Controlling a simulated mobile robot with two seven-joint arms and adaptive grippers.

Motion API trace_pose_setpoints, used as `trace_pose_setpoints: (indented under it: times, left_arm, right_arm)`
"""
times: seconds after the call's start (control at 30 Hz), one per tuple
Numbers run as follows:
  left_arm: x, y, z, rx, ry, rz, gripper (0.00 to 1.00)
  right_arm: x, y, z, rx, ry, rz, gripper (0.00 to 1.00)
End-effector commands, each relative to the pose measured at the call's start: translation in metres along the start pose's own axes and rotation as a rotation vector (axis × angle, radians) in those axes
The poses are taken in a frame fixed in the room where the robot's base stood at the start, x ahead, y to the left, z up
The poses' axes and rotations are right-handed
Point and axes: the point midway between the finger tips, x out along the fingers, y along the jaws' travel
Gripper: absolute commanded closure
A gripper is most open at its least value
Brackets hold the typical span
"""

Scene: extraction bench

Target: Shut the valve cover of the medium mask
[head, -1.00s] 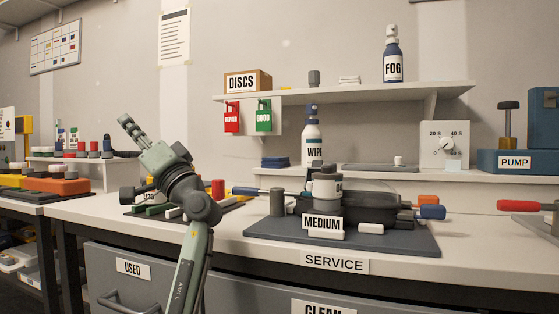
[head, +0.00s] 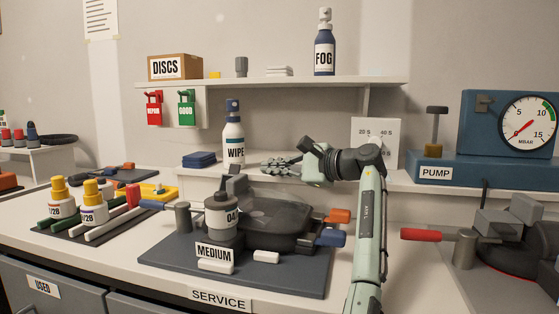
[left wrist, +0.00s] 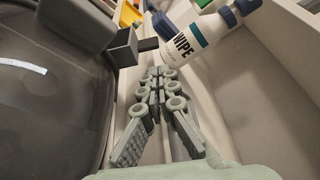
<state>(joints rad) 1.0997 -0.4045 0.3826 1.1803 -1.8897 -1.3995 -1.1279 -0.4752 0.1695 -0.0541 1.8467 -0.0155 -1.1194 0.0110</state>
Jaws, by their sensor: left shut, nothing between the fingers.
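The medium mask (head: 275,215) is a dark, glossy dome on a grey mat (head: 170,255), behind the MEDIUM label (head: 214,252). My left gripper (head: 268,165) is shut and empty, pointing left above the mask's far side. My right gripper is not in view.
A WIPE bottle (head: 233,140) stands behind the mask, close beyond my fingertips in the left wrist view (left wrist: 190,40). Blue (head: 330,238) and orange (head: 338,216) tabs stick out at the mask's right. A pump (head: 430,170) and another dark assembly (head: 510,250) are at the right.

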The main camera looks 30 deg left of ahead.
Motion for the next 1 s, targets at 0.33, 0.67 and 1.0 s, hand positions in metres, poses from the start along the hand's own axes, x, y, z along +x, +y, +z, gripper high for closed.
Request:
trace_pose_setpoints:
  times: [0.33,0.67,1.0]
  left_arm:
    - [0.059,-0.002,0.001,-0.002,0.000,-0.001,1.00]
    - [0.070,-0.001,0.000,-0.004,0.002,-0.002,1.00]
    - [0.072,-0.003,-0.001,-0.024,0.001,-0.010,1.00]
  right_arm:
    - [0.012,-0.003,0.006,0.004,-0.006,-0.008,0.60]
    - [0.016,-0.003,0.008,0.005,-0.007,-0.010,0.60]
    - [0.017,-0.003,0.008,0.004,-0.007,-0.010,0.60]
